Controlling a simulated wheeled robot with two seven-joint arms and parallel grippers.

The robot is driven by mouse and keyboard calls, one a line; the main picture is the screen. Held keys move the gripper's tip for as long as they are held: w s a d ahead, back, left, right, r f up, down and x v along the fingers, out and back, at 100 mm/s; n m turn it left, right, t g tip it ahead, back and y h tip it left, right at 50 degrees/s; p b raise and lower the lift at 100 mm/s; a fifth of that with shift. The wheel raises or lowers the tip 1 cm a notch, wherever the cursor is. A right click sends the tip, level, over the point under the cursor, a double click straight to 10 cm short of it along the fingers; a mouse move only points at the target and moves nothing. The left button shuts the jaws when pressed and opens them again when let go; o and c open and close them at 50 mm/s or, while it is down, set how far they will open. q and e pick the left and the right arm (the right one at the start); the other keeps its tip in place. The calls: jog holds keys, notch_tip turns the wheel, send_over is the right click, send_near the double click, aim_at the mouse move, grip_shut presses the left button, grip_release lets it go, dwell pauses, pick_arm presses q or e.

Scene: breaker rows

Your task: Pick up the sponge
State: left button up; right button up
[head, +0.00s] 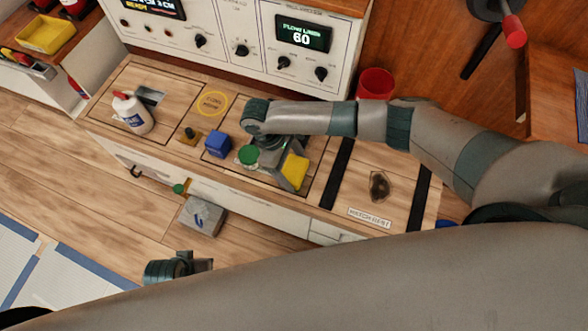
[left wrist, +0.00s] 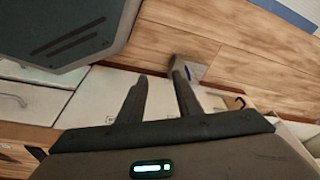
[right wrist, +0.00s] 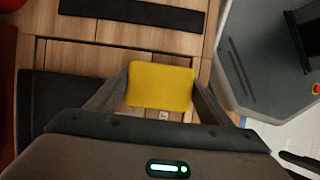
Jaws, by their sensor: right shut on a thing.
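The yellow sponge (head: 295,171) is a small block above the right part of the wooden counter in the head view. In the right wrist view the sponge (right wrist: 160,86) sits between the two fingers of my right gripper (right wrist: 160,92), which is shut on it from both sides. I cannot tell how far the sponge is above the counter. My left gripper (left wrist: 158,85) shows in the left wrist view with its fingers apart and nothing between them. In the head view it is largely hidden.
A blue cube (head: 217,145), a green round-topped item (head: 248,155) and a white bottle (head: 132,112) stand on the counter (head: 350,205). A red cup (head: 375,84) stands behind my right arm. A grey box (head: 203,216) is below the counter's front. A panel with knobs rises behind.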

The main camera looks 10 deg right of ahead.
aim_at(300, 172)
jog(key=shift+r, duration=0.5)
jog(key=r, duration=0.3)
jog(key=shift+s+r+p, duration=0.2)
jog(key=shift+s+p, duration=0.05)
jog(key=shift+p, duration=0.15)
pick_arm(q)
notch_tip(300, 172, down, 8)
jog(key=p, duration=0.2)
jog(key=shift+s+a+f, duration=0.15)
jog(key=shift+s+f, duration=0.05)
jog(key=shift+s, duration=0.1)
pick_arm(e)
jog(key=s+d+r, duration=0.3)
jog(key=s+r, duration=0.3)
jog(key=s, duration=0.4)
jog(key=shift+s+r, duration=0.25)
jog(key=shift+s, duration=0.15)
jog(key=o, duration=0.3)
jog(key=shift+c, duration=1.1)
pick_arm(q)
jog(key=shift+s, duration=0.1)
